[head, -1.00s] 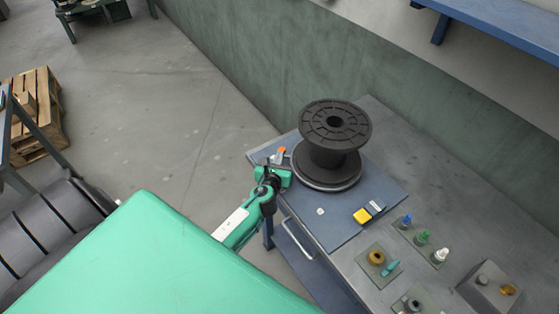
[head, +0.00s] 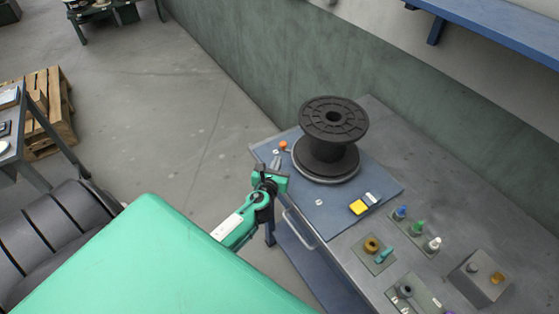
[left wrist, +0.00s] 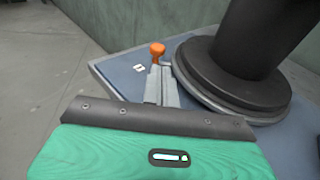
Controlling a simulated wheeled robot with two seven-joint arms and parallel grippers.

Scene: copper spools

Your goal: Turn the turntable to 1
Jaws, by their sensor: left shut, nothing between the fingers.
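A large black spool (head: 332,118) stands upright on a grey round turntable (head: 326,176), on a blue plate (head: 345,212) at the bench's left end. An orange knob (head: 283,145) sits at the turntable's left; its link to the disc is hard to see. In the left wrist view the knob (left wrist: 157,49) is just beyond my fingertips, and the turntable (left wrist: 218,95) is right of them. My left gripper (head: 276,161) is shut and empty over the plate's left edge; it also shows in the left wrist view (left wrist: 161,70). Contact with the knob is unclear. My right gripper is not seen.
Small white marks lie on the plate (head: 319,202) and near the knob (left wrist: 139,67). A yellow-and-grey item (head: 360,206) lies at the plate's right. Small coloured parts (head: 418,228) and a grey block (head: 482,277) stand farther right. A wall is behind; floor lies left.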

